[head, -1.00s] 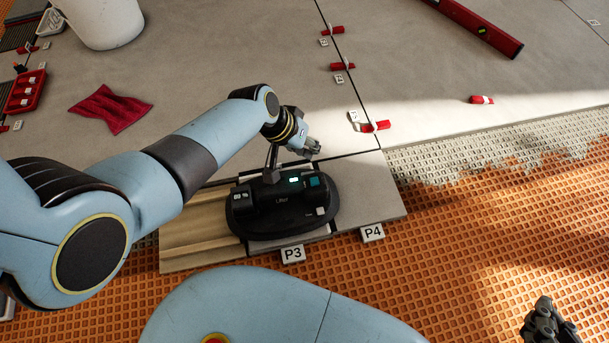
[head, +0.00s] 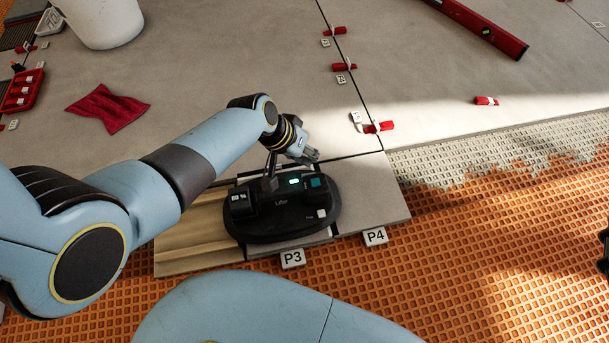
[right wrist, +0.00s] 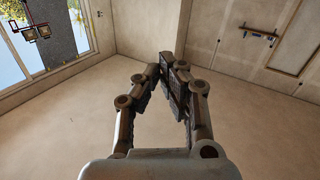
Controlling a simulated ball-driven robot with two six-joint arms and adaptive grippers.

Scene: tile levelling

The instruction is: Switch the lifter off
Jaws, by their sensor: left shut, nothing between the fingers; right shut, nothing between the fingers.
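The lifter (head: 270,222) is a black oval device with a handle, in the middle of the head view. It has a display reading 80 % (head: 238,198), a lit green light (head: 294,182), a teal button (head: 316,182) and a small white button (head: 321,214). My left gripper (head: 312,157) is shut and empty, just beyond the teal button; contact cannot be told.
The lifter sits over a wooden board (head: 185,235) and a grey tile (head: 375,190), by labels P3 (head: 293,259) and P4 (head: 375,237). Red wedges (head: 379,127), a red cloth (head: 107,107), a white bucket (head: 103,20) and a red level (head: 485,28) lie farther off.

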